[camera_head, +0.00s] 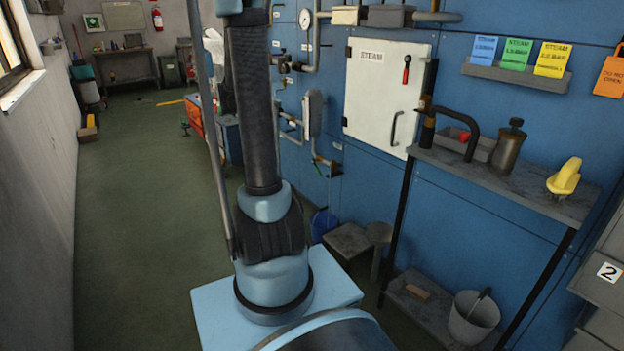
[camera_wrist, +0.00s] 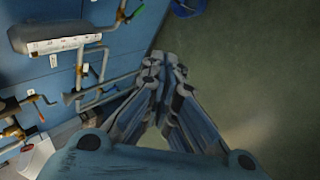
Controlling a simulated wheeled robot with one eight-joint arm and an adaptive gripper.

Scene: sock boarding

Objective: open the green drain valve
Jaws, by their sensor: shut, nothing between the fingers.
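A small green lever (camera_head: 317,168), which looks like the drain valve, sits on low pipework on the blue wall, above a blue bucket (camera_head: 322,224). In the wrist view a green lever (camera_wrist: 136,13) shows on a brass fitting near the top, apart from my gripper. My gripper (camera_wrist: 163,66) is shut and empty, over the floor side of the pipes. It does not show in the head view, where my arm runs up out of the picture.
A grey cylinder (camera_wrist: 60,30) and pipes stand out from the wall left of my gripper. A red-handled valve (camera_wrist: 41,112) is at lower left. In the head view a workbench shelf (camera_head: 520,185) stands at right. The green floor (camera_head: 130,230) at left is clear.

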